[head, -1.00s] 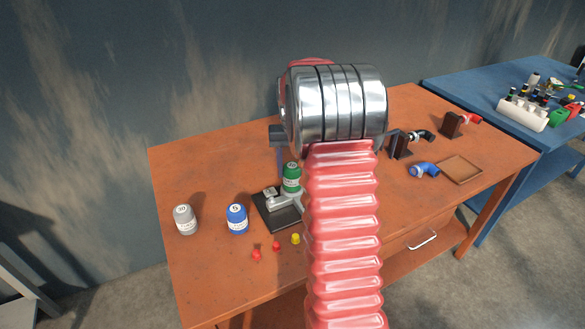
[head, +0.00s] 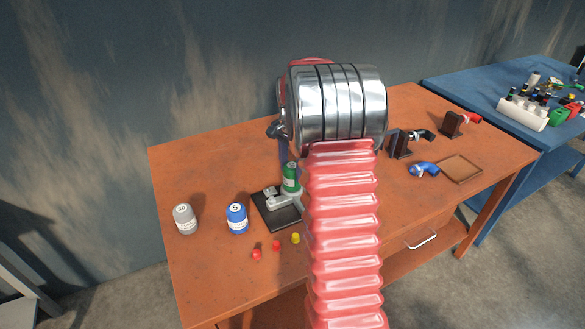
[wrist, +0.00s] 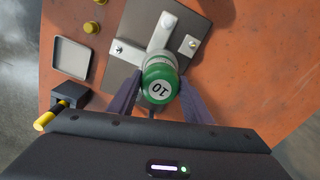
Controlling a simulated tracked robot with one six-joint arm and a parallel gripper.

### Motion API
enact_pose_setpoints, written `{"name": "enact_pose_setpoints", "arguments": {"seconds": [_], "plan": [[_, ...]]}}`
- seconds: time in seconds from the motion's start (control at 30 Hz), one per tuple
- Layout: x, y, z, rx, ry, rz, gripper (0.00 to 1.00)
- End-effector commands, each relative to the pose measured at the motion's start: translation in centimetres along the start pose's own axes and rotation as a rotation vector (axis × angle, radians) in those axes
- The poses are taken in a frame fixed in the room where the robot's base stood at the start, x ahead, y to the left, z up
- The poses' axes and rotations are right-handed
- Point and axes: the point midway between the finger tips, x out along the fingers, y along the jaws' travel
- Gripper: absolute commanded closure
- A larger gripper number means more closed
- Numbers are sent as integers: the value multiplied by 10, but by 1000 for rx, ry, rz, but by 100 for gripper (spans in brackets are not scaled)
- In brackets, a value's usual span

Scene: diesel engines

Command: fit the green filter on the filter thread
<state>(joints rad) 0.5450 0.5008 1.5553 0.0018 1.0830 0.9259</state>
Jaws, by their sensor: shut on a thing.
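The green filter (head: 291,180), marked 10, stands upright at the grey metal filter head (head: 284,201) on a black plate (head: 274,218). In the wrist view the green filter (wrist: 160,82) is between the two dark fingers of my gripper (wrist: 161,78), which is shut on it. The grey filter head (wrist: 162,36) extends beyond it with bolts on its arms. The thread is hidden under the filter, so I cannot tell how far they are engaged. My arm hides part of the plate in the head view.
A grey filter (head: 185,219) and a blue filter (head: 237,218) stand to the left. Red caps (head: 256,254) and a yellow cap (head: 295,238) lie in front. A blue elbow (head: 424,169) and brown tray (head: 460,168) are at right. The orange table's left corner is clear.

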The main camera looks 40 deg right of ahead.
Motion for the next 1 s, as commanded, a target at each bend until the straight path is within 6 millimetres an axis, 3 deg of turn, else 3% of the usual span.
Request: {"name": "enact_pose_setpoints", "arguments": {"seconds": [0.03, 0.47, 0.5, 0.8, 1.0], "plan": [[7, 3, 2, 29, -8, 11, 95], [7, 3, 2, 105, -8, 11, 95], [7, 3, 2, 104, -8, 11, 54], [4, 1, 1, 103, -4, 6, 33], [3, 1, 1, 103, -3, 4, 35]]}}
